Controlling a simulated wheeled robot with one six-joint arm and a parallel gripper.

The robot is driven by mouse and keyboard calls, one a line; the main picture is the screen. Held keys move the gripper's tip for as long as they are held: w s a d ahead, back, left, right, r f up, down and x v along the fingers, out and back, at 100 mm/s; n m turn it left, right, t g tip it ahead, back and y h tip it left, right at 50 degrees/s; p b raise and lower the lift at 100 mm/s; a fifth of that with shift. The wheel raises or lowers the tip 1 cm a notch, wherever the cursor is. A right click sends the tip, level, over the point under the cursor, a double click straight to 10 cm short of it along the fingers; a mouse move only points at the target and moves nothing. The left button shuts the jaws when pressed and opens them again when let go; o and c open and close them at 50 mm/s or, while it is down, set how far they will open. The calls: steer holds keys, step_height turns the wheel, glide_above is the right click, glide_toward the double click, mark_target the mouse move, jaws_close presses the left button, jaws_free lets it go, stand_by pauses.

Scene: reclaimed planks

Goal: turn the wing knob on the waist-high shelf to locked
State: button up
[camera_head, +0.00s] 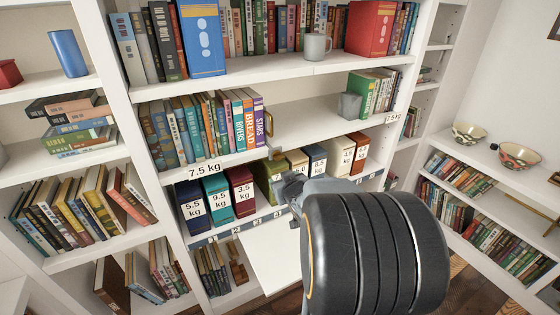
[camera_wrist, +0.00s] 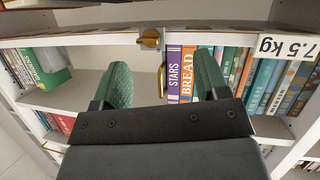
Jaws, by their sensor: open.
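A brass wing knob (camera_wrist: 150,39) is on the shelf's front edge, seen in the wrist view just beyond my fingertips and slightly left of centre. Its locked or unlocked setting cannot be read. My gripper (camera_wrist: 162,64) is open, its two green fingers well apart with nothing between them. In the head view my gripper (camera_head: 288,186) is in front of the shelf edge, and my dark wrist hides part of the lower shelf. The white shelf edge (camera_head: 240,160) carries a 7.5 kg label (camera_head: 204,170).
Weight-labelled boxes (camera_head: 216,198) fill the shelf below. Bare shelf lies between handle and cup.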

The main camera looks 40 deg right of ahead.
mark_target(280, 159)
steer(key=s+d+t+y, duration=0.2)
steer(key=d+t, duration=0.3)
steer(key=shift+n, duration=0.3)
steer(key=w, duration=0.4)
steer(key=w+d, duration=0.1)
steer(key=w, duration=0.4)
steer(key=w+p, duration=0.1)
steer(key=w, duration=0.3)
steer(key=shift+w+d+f, duration=0.25)
steer(key=shift+d, duration=0.05)
steer(key=shift+c, duration=0.2)
steer(key=shift+f, duration=0.1)
steer(key=c, duration=0.9)
